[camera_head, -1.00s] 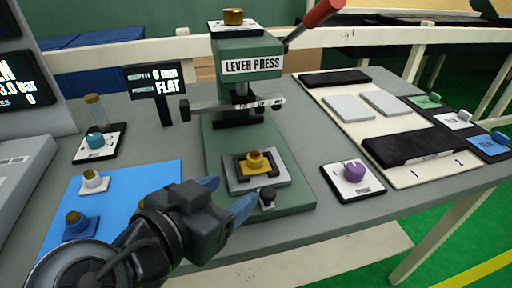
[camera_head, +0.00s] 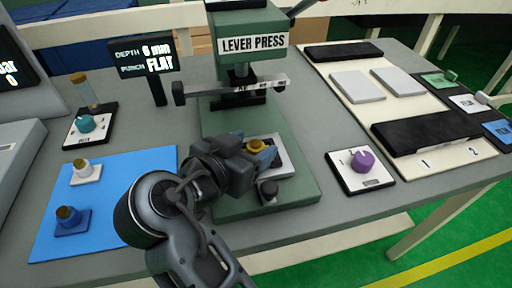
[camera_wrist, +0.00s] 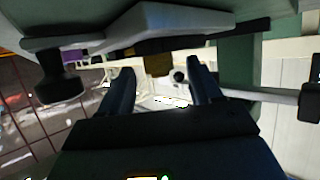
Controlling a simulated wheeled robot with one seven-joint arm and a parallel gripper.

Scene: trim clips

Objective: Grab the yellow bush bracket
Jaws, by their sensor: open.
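The yellow bush bracket (camera_head: 257,145) sits on the grey plate (camera_head: 287,163) at the base of the green lever press (camera_head: 250,105). My gripper (camera_head: 254,150) is at the bracket, with its blue fingers open around or just in front of it, and hides much of it. In the wrist view, a dark yellow part (camera_wrist: 158,65) shows between the open fingertips (camera_wrist: 160,78). Contact with the bracket cannot be told.
The press head and its crossbar (camera_head: 235,88) hang above the plate. A black knob (camera_head: 268,190) stands at the plate's front. A purple knob (camera_head: 362,160) is to the right. A blue mat (camera_head: 120,200) with two other bush pieces lies left.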

